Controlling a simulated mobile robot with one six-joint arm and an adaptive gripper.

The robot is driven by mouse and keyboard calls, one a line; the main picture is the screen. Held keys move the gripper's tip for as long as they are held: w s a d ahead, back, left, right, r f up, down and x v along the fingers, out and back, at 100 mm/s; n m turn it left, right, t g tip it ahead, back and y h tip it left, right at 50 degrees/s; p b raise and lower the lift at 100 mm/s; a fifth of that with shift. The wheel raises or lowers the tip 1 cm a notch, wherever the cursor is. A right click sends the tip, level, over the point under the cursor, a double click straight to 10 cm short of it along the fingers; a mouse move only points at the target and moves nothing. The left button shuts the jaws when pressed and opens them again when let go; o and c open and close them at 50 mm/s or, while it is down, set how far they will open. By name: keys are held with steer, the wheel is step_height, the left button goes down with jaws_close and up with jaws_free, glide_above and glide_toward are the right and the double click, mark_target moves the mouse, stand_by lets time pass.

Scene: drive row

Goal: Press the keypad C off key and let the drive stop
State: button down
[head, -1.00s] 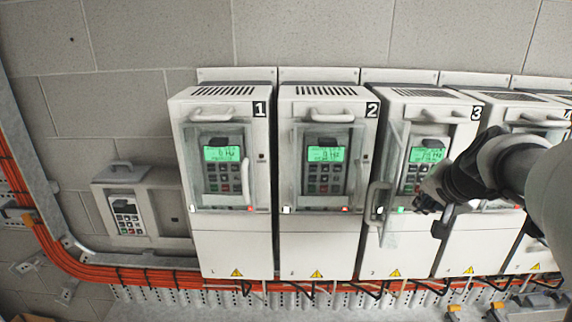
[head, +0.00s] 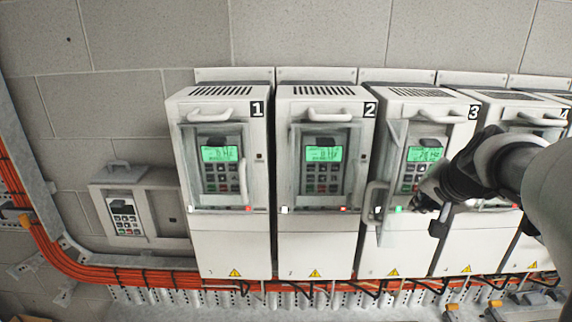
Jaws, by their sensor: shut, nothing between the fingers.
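No letter C can be read on any keypad. Drive 3 (head: 400,245) has its clear door (head: 377,212) swung open to the left, and its keypad (head: 416,172) with a lit green display shows in the opening. My gripper (head: 424,204) is shut and empty, in front of the lower right of that keypad. My arm comes in from the right and hides part of drive 3's right side and much of drive 4. Whether the fingertips touch a key cannot be told, and the lower keys are partly hidden.
Drive 1 (head: 232,245) and drive 2 (head: 316,245) have closed clear doors over lit keypads. A small separate keypad box (head: 170,223) with a grey display is on the wall at left. Orange cables (head: 90,273) run below. Door handles stick out in front of the drives.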

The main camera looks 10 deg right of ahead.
steer(key=shift+w, duration=0.1)
steer(key=shift+w+d, duration=0.1)
steer(key=shift+w, duration=0.25)
steer(key=shift+w, duration=0.35)
stand_by(0.5)
stand_by(0.4)
steer(key=shift+s+b, duration=0.4)
steer(key=shift+s, duration=0.45)
